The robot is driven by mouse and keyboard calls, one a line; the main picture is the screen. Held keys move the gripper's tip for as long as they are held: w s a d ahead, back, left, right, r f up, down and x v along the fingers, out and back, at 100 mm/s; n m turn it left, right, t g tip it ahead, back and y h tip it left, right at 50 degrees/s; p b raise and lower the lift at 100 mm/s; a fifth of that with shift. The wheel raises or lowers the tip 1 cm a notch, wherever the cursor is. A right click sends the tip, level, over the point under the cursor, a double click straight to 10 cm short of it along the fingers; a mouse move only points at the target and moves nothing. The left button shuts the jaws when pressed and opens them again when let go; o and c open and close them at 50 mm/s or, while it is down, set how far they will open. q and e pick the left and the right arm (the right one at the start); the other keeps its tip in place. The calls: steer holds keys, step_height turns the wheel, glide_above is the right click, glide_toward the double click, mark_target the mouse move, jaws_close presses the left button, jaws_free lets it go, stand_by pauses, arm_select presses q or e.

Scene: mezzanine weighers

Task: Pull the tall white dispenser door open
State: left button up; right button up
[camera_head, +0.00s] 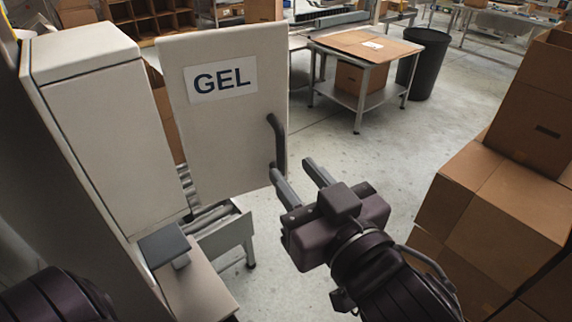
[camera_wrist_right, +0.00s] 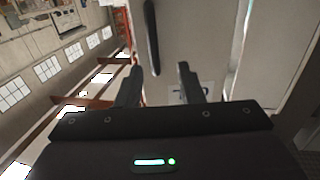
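The tall white dispenser (camera_head: 95,130) stands at the left in the head view. Its white door (camera_head: 225,135), labelled GEL, stands out to the right of the body, with a narrow gap between them. The dark bar handle (camera_head: 277,140) is on the door's right edge. My right gripper (camera_head: 298,174) is open just below and right of the handle. In the right wrist view, the handle (camera_wrist_right: 152,38) lies ahead of the open, empty fingers, its near end between their tips in the picture. I cannot tell the depth between them. My left gripper is out of frame.
Stacked cardboard boxes (camera_head: 500,205) rise at the right, near my right arm. A small table (camera_head: 362,47) and a dark bin (camera_head: 423,65) stand further back. A roller conveyor (camera_head: 225,225) runs behind and below the door. Floor (camera_head: 345,145) is clear between the door and boxes.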

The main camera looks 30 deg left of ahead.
steer(key=v, duration=0.3)
steer(key=shift+s+d, duration=0.1)
steer(key=shift+d, duration=0.05)
stand_by(0.3)
